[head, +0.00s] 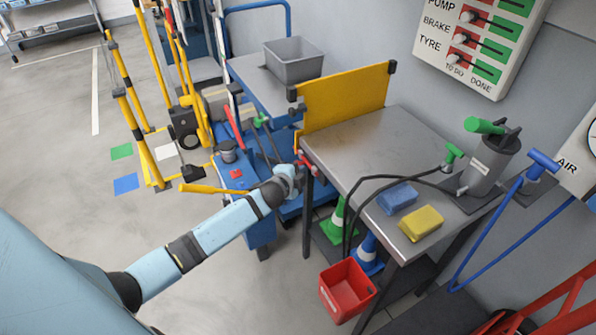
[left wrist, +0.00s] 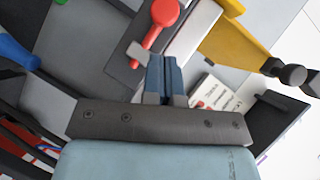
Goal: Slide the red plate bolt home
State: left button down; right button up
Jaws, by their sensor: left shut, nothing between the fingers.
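The red plate bolt shows in the left wrist view as a round red knob on a short red stem (left wrist: 163,17), beside a dark plate and a pale strip. In the head view, a small red part (head: 306,160) shows at the table's near left corner, below the yellow panel. My left gripper (left wrist: 162,62) is shut and empty, its blue fingertips together just below the red stem. I cannot tell whether they touch it. In the head view, the left gripper (head: 294,172) is at that corner, its fingers mostly hidden. My right gripper is not in view.
The yellow panel (head: 345,99) stands upright along the back left of the grey table (head: 376,150). A blue block (head: 397,197), a yellow block (head: 421,223) and a grey pump (head: 490,162) stand on it. A red bucket (head: 347,290) and cones are below. Open floor lies left.

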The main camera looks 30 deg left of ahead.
pick_arm(q)
jog(key=p+v, duration=0.1)
jog(key=v, duration=0.9)
jog(key=shift+s+d+r, duration=0.15)
jog(key=shift+s+d, duration=0.05)
jog(key=shift+s, duration=0.1)
